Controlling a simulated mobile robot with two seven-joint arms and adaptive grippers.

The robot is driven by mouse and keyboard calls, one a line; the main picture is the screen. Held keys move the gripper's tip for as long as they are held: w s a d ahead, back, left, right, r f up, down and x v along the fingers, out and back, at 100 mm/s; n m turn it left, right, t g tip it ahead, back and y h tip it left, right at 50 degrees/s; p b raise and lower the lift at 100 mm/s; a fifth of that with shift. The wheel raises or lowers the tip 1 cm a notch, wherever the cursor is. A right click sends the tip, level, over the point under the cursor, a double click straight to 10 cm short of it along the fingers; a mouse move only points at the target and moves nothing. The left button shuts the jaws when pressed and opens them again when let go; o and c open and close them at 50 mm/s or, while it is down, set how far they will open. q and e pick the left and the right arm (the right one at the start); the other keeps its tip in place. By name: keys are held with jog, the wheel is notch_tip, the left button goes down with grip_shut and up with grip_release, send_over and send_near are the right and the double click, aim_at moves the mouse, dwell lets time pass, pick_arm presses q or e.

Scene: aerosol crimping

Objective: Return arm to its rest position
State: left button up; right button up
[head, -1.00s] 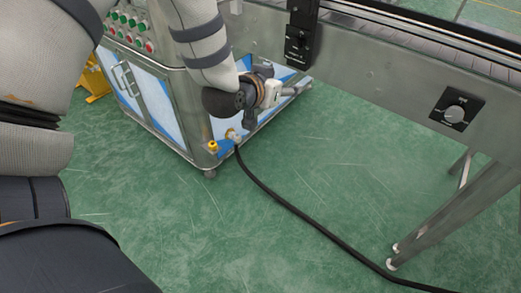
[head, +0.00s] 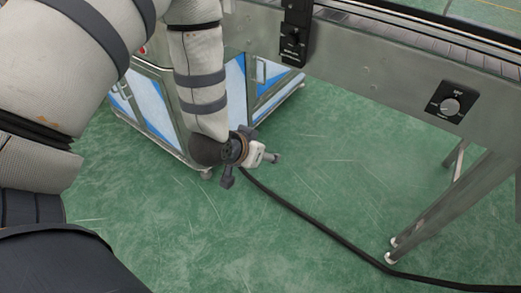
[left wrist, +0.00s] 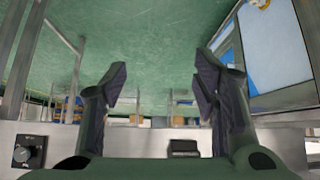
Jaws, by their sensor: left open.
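My left gripper (head: 254,172) hangs low over the green floor in the head view, in front of the steel cabinet's lower corner. In the left wrist view its two dark fingers (left wrist: 160,92) stand wide apart with nothing between them. My left arm comes down from the upper left, its forearm pointing downward. My right gripper is in neither view.
A steel cabinet (head: 148,105) with blue and white panels stands behind my left arm. A conveyor (head: 375,75) with a dial box (head: 450,103) runs along the upper right on legs. A black cable (head: 320,225) lies on the open green floor (head: 190,245).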

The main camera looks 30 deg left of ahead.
pick_arm(q)
jog(key=s+d+f+g, duration=0.1)
jog(key=s+f+g, duration=0.2)
jog(key=s, duration=0.8)
jog(key=s+d+f+g, duration=0.1)
jog(key=s+f+g, duration=0.3)
jog(key=s, duration=0.6)
jog(key=s+d+f+g, duration=0.1)
jog(key=s+f+g, duration=0.2)
jog(key=s, duration=0.8)
jog(key=shift+s+f, duration=0.35)
jog(key=shift+f, duration=0.1)
jog(key=shift+w, duration=0.1)
